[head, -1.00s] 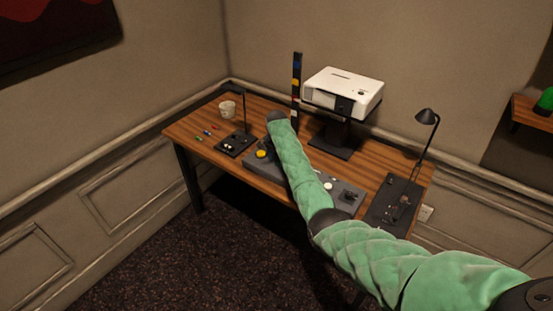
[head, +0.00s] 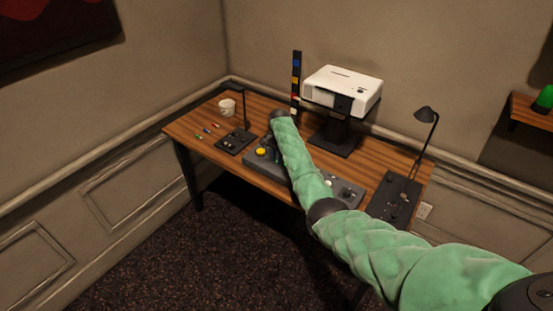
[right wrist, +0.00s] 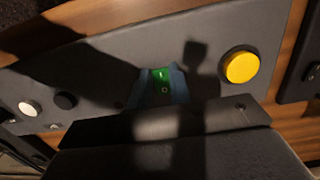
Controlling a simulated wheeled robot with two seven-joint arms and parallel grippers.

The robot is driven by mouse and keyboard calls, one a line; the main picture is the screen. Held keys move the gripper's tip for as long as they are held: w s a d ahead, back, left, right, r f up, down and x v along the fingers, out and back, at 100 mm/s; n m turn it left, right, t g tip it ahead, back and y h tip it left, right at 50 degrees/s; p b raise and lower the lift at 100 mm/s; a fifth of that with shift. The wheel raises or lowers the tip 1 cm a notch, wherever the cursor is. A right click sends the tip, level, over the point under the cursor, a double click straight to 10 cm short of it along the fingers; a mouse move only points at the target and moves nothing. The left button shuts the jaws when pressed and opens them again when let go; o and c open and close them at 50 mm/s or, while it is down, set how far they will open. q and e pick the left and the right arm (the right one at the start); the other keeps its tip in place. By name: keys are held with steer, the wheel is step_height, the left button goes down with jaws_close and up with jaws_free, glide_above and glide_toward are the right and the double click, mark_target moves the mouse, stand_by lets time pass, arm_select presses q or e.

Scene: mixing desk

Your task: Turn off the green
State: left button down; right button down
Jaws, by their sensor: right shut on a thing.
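The green rocker switch (right wrist: 162,77), marked I and O, sits on the grey control panel (right wrist: 108,62) in the right wrist view. My right gripper (right wrist: 162,84) is shut on it, with one blue-grey finger on each side. Which way the rocker is tipped I cannot tell. In the head view my right arm reaches over the grey console (head: 345,194), and my right gripper (head: 268,137) points down at its back left part. My left gripper is out of view.
A yellow button (right wrist: 241,67) lies right of the switch, with white (right wrist: 28,108) and black (right wrist: 66,100) knobs to the left.

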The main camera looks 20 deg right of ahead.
steer(key=shift+w+d+g+y, duration=0.2)
steer(key=shift+g+y, duration=0.2)
steer(key=shift+y, duration=0.1)
steer(key=shift+r+y, duration=0.15)
steer(key=shift+y, duration=0.15)
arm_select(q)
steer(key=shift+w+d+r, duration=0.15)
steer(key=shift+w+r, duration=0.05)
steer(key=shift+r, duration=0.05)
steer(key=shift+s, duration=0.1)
arm_select(e)
steer(key=c, duration=1.4)
jaws_free()
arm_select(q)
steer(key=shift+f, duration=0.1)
arm_select(e)
steer(key=shift+o, duration=0.6)
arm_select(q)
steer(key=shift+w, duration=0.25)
